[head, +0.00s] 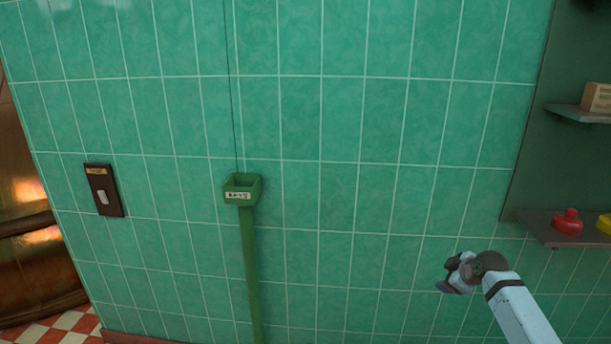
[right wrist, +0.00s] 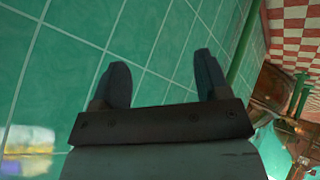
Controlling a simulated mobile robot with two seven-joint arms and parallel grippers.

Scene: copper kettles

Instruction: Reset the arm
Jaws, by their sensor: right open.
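My right gripper (head: 452,273) is at the lower right of the head view, in front of the green tiled wall. In the right wrist view its two dark fingers (right wrist: 162,82) stand apart with nothing between them. My right arm comes in from the lower right corner. My left gripper is in neither view.
A green box (head: 242,189) with a label tops a green post by the wall. A dark switch plate (head: 104,190) is to its left. A shelf (head: 546,226) at right holds a red object (head: 568,221) and a yellow one (head: 604,223). Copper vessels stand at far left.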

